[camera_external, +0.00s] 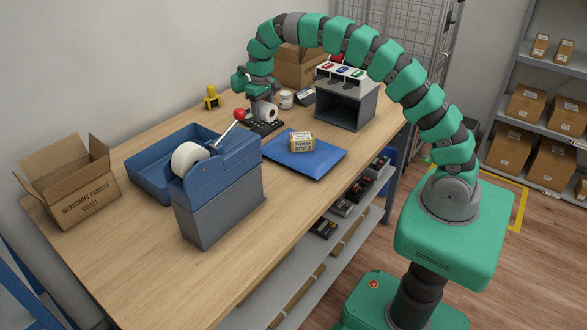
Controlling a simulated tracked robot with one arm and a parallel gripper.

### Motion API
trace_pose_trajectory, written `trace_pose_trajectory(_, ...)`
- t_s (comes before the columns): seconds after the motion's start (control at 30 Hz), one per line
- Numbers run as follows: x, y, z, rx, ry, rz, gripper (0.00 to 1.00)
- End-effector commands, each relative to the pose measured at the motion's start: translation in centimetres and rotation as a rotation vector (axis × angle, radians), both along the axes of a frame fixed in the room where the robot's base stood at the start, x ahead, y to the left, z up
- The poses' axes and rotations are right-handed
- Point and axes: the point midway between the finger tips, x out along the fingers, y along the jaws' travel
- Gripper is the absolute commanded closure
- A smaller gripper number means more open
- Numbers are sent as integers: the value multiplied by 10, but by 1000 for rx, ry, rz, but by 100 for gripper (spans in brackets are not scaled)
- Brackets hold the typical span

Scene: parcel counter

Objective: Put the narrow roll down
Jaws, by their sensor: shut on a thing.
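My gripper (264,104) points down over the back middle of the counter. It is shut on a small white roll (269,113), which I take to be the narrow roll. The roll hangs just above or touches a black item (266,127) on the counter; I cannot tell which. A larger white roll (188,158) sits in the blue and grey dispenser (222,187) with a red-knobbed lever (239,114).
A blue tray (150,180) stands behind the dispenser. A blue mat (310,162) bears a yellowish labelled block (301,142). A grey box-shaped unit (346,98) stands at the right. An open carton (78,186) is at the left. The front left counter is clear.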

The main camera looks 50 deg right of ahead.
Motion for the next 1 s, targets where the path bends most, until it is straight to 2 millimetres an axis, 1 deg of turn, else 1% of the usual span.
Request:
trace_pose_trajectory(0.03, 5, 6, 1, 0, 0, 2, 70)
trace_pose_trajectory(0.13, 12, 14, 3, 1, -2, 3, 70)
trace_pose_trajectory(0.27, 16, 20, 3, 1, 1, 2, 70)
trace_pose_trajectory(0.37, 17, 21, -2, 1, 1, 1, 70)
trace_pose_trajectory(0.47, 16, 21, -14, 0, 3, 1, 70)
trace_pose_trajectory(0.7, 15, 21, -53, 0, 5, 2, 70)
trace_pose_trajectory(0.87, 17, 21, -65, 1, 0, 2, 70)
trace_pose_trajectory(1.0, 16, 21, -84, 0, 3, 2, 70)
